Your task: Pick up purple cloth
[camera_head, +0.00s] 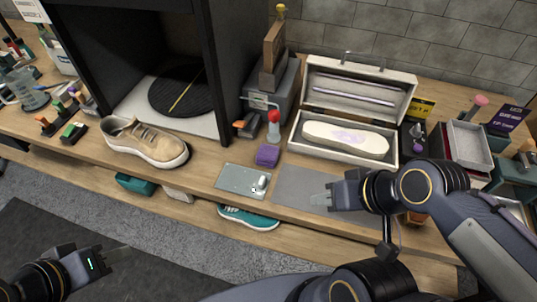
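A small purple block-like piece (267,155), which looks like the folded purple cloth, lies on the wooden bench just behind a grey metal plate. My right gripper (320,200) is over the grey mat, to the right of and nearer than the cloth, and apart from it. My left gripper (120,254) is low at the left, over the floor in front of the bench and far from the cloth. Both grippers' fingers are small and blurred, so their opening is unclear. Nothing is seen held in either.
A beige sneaker (146,142) stands left of the cloth, before a black booth (137,50). The metal plate (240,181) and grey mat (300,187) lie at the front. A red-capped bottle (273,127) stands behind the cloth. An open white case (343,140) stands to its right.

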